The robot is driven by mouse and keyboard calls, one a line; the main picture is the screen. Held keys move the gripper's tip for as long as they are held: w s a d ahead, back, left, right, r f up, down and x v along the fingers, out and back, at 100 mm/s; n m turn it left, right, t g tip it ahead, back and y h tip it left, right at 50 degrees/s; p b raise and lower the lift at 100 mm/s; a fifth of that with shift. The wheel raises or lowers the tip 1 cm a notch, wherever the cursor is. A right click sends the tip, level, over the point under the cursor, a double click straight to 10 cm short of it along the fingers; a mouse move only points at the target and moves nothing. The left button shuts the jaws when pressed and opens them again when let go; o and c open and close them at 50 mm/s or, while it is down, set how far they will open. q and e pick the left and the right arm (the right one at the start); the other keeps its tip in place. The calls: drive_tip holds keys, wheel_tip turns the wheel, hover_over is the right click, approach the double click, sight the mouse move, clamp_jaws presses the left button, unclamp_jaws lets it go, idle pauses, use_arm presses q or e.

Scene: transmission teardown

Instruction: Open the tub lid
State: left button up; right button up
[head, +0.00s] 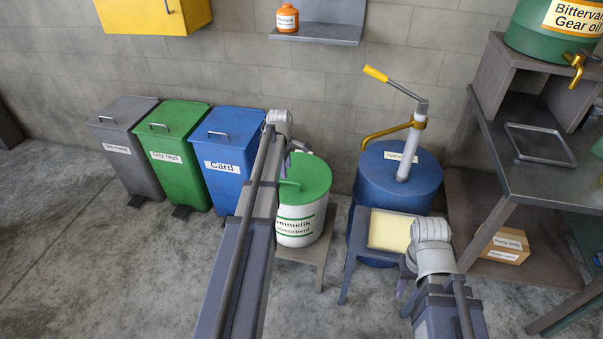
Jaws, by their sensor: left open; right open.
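The tub (298,228) is white with green lettering and stands on a low stand. Its green lid (312,178) sits on top and looks closed. My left gripper (290,162) is at the lid's left rear part, mostly hidden behind my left arm; it is open, and I cannot tell whether it touches the lid. My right gripper (404,278) is open, low beside the small table right of the tub, mostly hidden by its own wrist, and apart from the tub.
A blue drum (385,185) with a hand pump stands right of the tub. Grey, green and blue bins (236,150) stand left. A metal workbench (545,180) is at right. The floor at left is clear.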

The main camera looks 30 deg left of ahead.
use_arm(q)
drive_tip(key=shift+w+a+f+n, duration=0.15)
drive_tip(key=shift+w+a+n, duration=0.15)
drive_tip(key=shift+w+a, duration=0.25)
use_arm(e)
drive_tip(key=shift+w+f, duration=0.2)
drive_tip(key=shift+w, duration=0.1)
use_arm(q)
drive_tip(key=f+b, duration=0.2)
drive_tip(key=w+f+b, duration=0.1)
drive_tip(key=f+b, duration=0.4)
drive_tip(key=shift+w+a+f+b, duration=0.15)
drive_tip(key=shift+w+f+b, duration=0.15)
drive_tip(key=shift+b, duration=0.1)
use_arm(e)
wheel_tip(320, 180, down, 8)
drive_tip(key=shift+r, duration=0.2)
use_arm(q)
clamp_jaws()
